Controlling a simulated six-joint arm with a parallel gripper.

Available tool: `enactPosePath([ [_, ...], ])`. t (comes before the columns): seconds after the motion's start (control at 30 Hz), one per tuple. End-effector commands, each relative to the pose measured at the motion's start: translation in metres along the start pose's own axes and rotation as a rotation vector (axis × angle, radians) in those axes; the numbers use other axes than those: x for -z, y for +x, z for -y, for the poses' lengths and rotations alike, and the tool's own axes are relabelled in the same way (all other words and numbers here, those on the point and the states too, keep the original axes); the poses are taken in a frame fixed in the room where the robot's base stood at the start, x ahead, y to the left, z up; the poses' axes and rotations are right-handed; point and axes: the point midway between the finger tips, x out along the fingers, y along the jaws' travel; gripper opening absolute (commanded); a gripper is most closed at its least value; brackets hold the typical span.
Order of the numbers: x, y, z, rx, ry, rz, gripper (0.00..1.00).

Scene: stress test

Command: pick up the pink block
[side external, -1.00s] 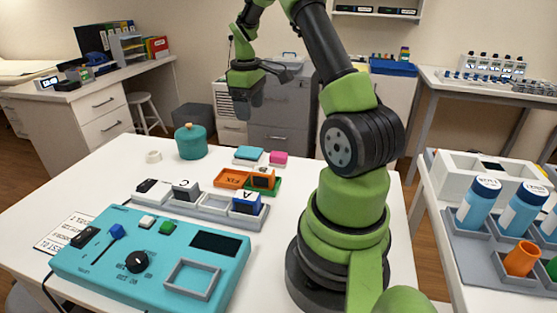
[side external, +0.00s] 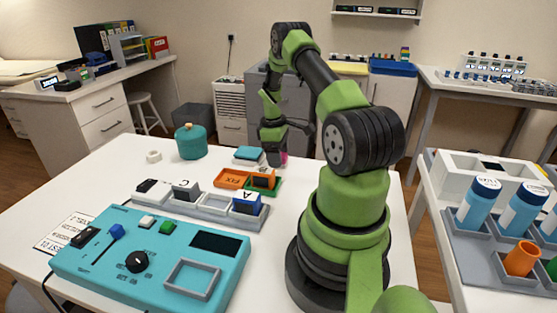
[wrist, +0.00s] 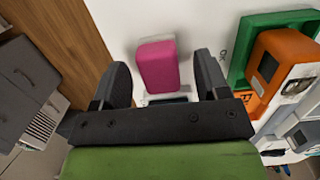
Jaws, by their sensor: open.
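The pink block (wrist: 157,66) lies on the white table in the wrist view, between and slightly beyond the two dark fingers of my gripper (wrist: 161,78). The fingers are apart, with a gap on both sides of the block, and hold nothing. In the side view my gripper (side external: 275,158) points down at the far edge of the table. It covers most of the pink block (side external: 284,158), of which only a sliver shows. I cannot tell the exact height of the fingertips.
A teal flat block (side external: 248,153) lies just left of my gripper. Nearer are an orange tray (side external: 231,179) and a green tray with an orange-and-black block (side external: 263,178). A teal round pot (side external: 190,141) stands further left. A teal control panel (side external: 150,255) fills the front.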

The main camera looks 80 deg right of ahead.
Motion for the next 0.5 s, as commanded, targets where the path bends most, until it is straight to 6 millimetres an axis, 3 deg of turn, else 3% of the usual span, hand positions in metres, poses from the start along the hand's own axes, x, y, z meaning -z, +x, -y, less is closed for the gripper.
enactPosePath([
  [0.1,0.0,0.011,0.0002,0.001,0.001,0.0,0.68],
  [0.33,0.0002,0.0119,-0.0001,-0.001,0.001,-0.001,0.68],
  [0.5,0.0002,0.0118,-0.0001,-0.001,0.001,-0.001,0.31],
])
